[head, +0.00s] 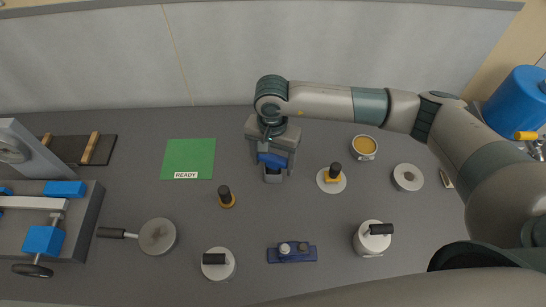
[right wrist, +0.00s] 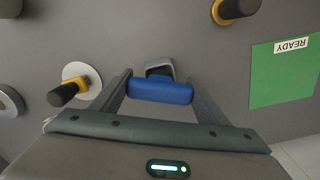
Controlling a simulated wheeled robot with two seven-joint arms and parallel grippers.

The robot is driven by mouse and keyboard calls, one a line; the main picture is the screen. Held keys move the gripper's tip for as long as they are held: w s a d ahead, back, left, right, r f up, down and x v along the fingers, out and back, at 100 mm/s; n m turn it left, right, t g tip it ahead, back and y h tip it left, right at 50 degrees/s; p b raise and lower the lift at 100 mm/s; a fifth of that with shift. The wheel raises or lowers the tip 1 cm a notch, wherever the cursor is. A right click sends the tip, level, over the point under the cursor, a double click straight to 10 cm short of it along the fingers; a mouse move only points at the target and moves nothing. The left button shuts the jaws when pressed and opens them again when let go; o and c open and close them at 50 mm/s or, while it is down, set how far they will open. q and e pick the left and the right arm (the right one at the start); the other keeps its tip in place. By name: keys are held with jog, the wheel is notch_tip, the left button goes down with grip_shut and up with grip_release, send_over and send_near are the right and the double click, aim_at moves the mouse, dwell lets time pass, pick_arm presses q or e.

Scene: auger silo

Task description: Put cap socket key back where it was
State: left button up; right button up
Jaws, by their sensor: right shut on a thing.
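My right gripper (head: 272,158) is shut on a blue cylindrical handle, which I take to be the cap socket key (head: 271,161). In the right wrist view the blue handle (right wrist: 160,91) lies crosswise between the two fingers of the gripper (right wrist: 160,95). A small grey block-like piece with a dark top (head: 273,177) shows just beyond the handle. It also shows in the right wrist view (right wrist: 160,69). I cannot tell whether it is part of the key or a separate holder under it. My left gripper is not in view.
A green READY mat (head: 190,157) lies left of the gripper. A black-and-yellow knob (head: 227,198) stands nearby; another (head: 333,175) stands on a white disc. A blue block with two pegs (head: 292,253), a cup of yellow contents (head: 364,147) and a round pan (head: 157,237) stand around.

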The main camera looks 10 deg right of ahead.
jog(key=shift+f+b, duration=0.2)
jog(key=shift+b, duration=0.15)
jog(key=o, duration=1.5)
jog(key=shift+r, duration=0.1)
jog(key=shift+r, duration=0.1)
jog(key=shift+w+r, duration=0.1)
jog(key=shift+r, duration=0.35)
notch_tip(320, 180, up, 10)
jog(key=b, duration=0.5)
jog(key=shift+w+f, duration=0.15)
jog(key=shift+f, duration=0.05)
jog(key=shift+r, duration=0.75)
